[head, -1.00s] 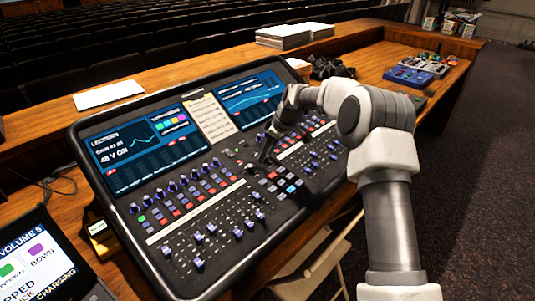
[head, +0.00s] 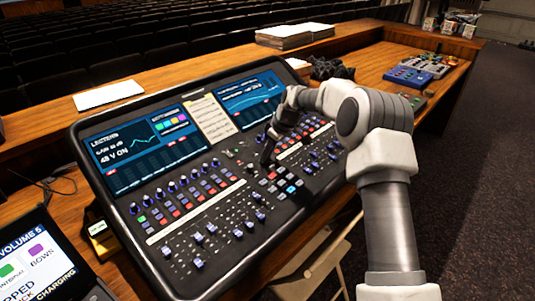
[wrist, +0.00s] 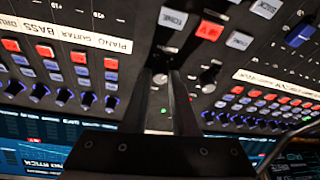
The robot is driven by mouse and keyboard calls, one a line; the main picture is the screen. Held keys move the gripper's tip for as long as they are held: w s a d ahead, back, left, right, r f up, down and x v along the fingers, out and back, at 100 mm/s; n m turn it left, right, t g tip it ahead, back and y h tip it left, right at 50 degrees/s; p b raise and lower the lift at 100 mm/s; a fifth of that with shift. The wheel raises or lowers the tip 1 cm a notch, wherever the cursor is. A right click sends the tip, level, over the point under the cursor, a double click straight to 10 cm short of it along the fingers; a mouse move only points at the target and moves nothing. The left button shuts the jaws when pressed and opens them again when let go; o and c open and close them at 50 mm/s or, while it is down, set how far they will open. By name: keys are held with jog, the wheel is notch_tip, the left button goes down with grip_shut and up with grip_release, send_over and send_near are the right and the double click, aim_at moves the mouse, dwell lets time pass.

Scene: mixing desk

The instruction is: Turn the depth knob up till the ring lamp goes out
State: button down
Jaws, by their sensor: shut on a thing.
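My gripper (head: 264,163) points down at the middle of the mixing desk (head: 150,255), between the two banks of faders. In the wrist view its two dark fingers (wrist: 166,76) are close together, shut on a small knob whose body is mostly hidden between the tips. Its label cannot be read, so I cannot confirm by name that it is the depth knob. A small green light (wrist: 163,110) shows between the fingers in the wrist view. I cannot tell whether it is the ring lamp. The head view hides the knob behind the gripper.
A dark knob (wrist: 209,75) stands close to the right of the fingers in the wrist view. Lit square buttons, one red (wrist: 209,30), lie near the tips. Rows of blue-ringed knobs (wrist: 63,96) lie to both sides. A tablet (head: 45,262) stands at the lower left.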

jog(key=shift+m, duration=0.3)
jog(key=m+t+h+b, duration=0.1)
jog(key=m, duration=0.4)
jog(key=shift+s+a, duration=0.1)
jog(key=shift+s, duration=0.05)
jog(key=m+h, duration=0.1)
jog(key=m, duration=0.5)
jog(key=shift+a+t+h, duration=0.1)
jog(key=shift+t+h, duration=0.3)
jog(key=c, duration=0.7)
grip_release()
jog(key=p+v, duration=0.1)
jog(key=v, duration=1.6)
jog(key=shift+r, duration=0.2)
